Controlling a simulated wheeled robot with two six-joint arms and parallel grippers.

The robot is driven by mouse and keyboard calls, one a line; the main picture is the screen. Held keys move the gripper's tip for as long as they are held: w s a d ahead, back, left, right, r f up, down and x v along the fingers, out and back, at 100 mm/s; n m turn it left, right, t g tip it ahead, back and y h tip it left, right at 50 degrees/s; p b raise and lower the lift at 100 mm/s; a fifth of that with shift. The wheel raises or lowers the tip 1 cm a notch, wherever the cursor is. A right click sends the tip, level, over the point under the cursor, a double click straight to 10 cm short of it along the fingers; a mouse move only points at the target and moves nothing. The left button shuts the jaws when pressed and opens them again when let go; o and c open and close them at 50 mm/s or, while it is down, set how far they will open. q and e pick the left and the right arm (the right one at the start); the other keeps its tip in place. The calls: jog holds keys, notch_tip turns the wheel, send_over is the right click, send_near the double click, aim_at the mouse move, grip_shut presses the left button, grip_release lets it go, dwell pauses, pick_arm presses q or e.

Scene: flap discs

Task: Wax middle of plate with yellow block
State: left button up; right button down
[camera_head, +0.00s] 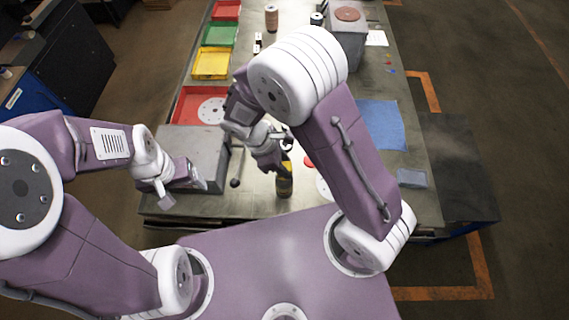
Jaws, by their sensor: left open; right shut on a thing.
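My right gripper (272,163) is shut near the front middle of the bench. A dark upright object with yellow on it (285,182) is at its fingertips and appears to be what it holds; I cannot make out a clear yellow block shape. A pale round plate (321,187) lies just right of it, largely hidden by my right arm, so its middle cannot be seen well. My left gripper (186,188) is open and empty, in front of a grey box (203,150) at the bench's front left.
Red (183,108), yellow (211,64) and green (221,33) trays line the bench's left edge; the red one holds a grey disc (212,111). A blue cloth (382,124) and a grey-blue block (411,178) lie at right. A grey machine (345,40) stands at the back.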

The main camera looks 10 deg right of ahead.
jog(key=shift+a, duration=0.2)
jog(key=shift+d+f, duration=0.1)
jog(key=shift+d, duration=0.1)
jog(key=shift+a+f, duration=0.1)
jog(key=shift+f, duration=0.05)
jog(key=shift+f+b, duration=0.35)
jog(key=shift+b, duration=0.05)
dwell(0.4)
jog(key=shift+f, duration=0.1)
dwell(1.0)
notch_tip(320, 180, up, 7)
jog(key=p, duration=0.7)
